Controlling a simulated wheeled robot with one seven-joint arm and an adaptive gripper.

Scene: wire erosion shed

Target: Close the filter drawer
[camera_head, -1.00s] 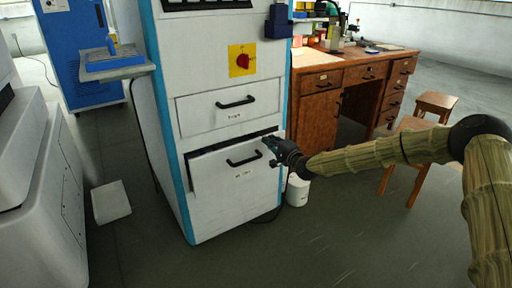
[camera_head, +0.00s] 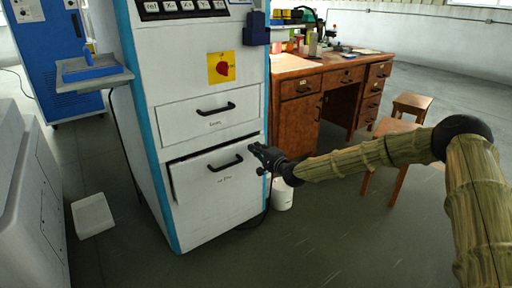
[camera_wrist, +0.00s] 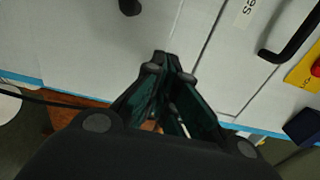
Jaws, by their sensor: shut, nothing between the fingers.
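The lower drawer (camera_head: 215,185) of the white cabinet has a black handle (camera_head: 226,164) and a label too small to read. I cannot tell from the label whether it is the filter drawer. A thin dark gap along its top edge shows it slightly open. My gripper (camera_head: 255,150) is shut and empty at the right edge of this drawer front, right of the handle. In the wrist view my shut fingertips (camera_wrist: 168,66) are at or very near the white front; contact is unclear. The drawer handle (camera_wrist: 130,6) shows at the top edge there.
A shut upper drawer (camera_head: 212,112) sits above, with a red switch (camera_head: 222,68) higher up. A white canister (camera_head: 282,194) stands by the cabinet's right side. Floor in front is clear.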

